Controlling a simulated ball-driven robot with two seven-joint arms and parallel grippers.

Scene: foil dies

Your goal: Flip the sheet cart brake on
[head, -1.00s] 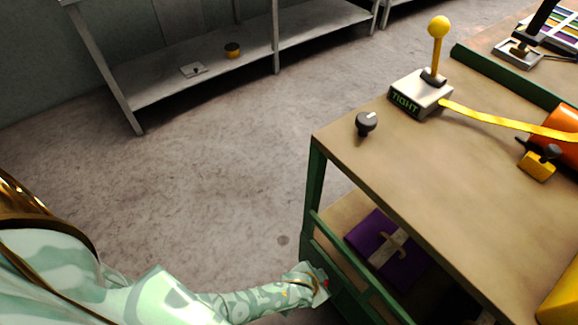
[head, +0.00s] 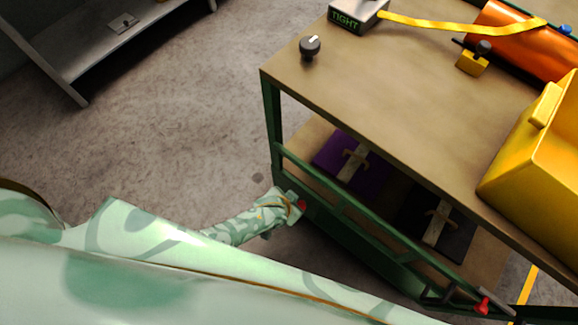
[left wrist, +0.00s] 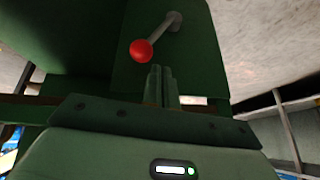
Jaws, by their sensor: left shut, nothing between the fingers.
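The sheet cart (head: 340,235) has a green frame and a tan top, and fills the right of the head view. A brake lever with a red ball knob (head: 301,204) is at its near left end. In the left wrist view the red knob (left wrist: 142,50) sits on a grey stem slanting up right to a pivot on a green plate. My left gripper (head: 288,208) is beside the knob, its end partly hidden. In the left wrist view my left gripper (left wrist: 160,85) is shut and empty, its tips just below and right of the knob. Contact cannot be told. My right gripper is not in view.
A second red knob (head: 482,306) is on the cart's lower right. A dark knob (head: 310,46), a yellow block (head: 530,150) and an orange roll (head: 520,45) are on top. Floor left of the cart is clear.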

